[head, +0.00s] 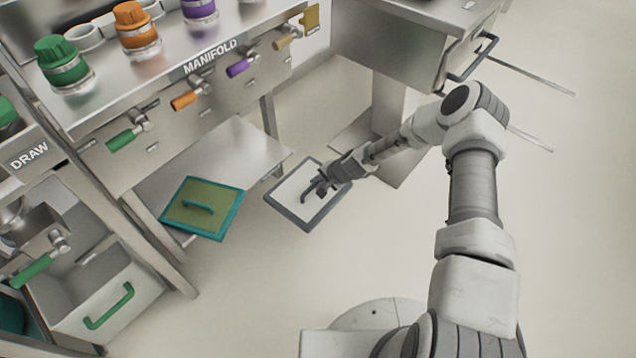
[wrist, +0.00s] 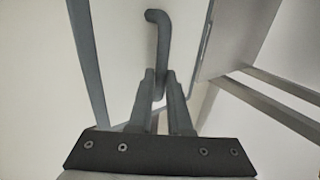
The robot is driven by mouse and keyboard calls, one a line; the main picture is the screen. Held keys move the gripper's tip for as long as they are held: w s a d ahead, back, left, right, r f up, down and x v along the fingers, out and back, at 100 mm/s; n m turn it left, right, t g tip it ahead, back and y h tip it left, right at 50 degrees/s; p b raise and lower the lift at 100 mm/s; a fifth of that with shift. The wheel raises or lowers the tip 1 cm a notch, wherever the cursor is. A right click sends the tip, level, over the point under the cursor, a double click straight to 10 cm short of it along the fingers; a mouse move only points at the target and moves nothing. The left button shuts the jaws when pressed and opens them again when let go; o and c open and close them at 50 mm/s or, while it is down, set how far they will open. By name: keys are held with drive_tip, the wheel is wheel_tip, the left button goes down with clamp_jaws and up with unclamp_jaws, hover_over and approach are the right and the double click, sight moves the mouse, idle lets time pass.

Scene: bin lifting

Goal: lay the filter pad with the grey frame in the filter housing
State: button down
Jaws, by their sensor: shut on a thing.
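The filter pad with the grey frame (head: 294,188) has a pale face and a grey handle (wrist: 158,40). In the head view it is held out beside the lower shelf, at the end of my arm. Its grey frame also shows in the wrist view (wrist: 86,62). My gripper (head: 320,187) is shut on the handle; the wrist view shows both fingers (wrist: 162,90) on either side of its lower end. The pad seems clear of the shelf, but its height is hard to tell. I cannot make out the filter housing in either view.
A teal-framed pad (head: 202,208) with an olive face lies at the lower shelf's (head: 225,152) front edge. The manifold bench (head: 165,85) with coloured valve handles stands above. A drawer bin (head: 95,290) with a green handle is at lower left. The floor (head: 245,285) between is clear.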

drive_tip(key=shift+r+p, duration=1.65)
drive_tip(key=shift+r, duration=1.2)
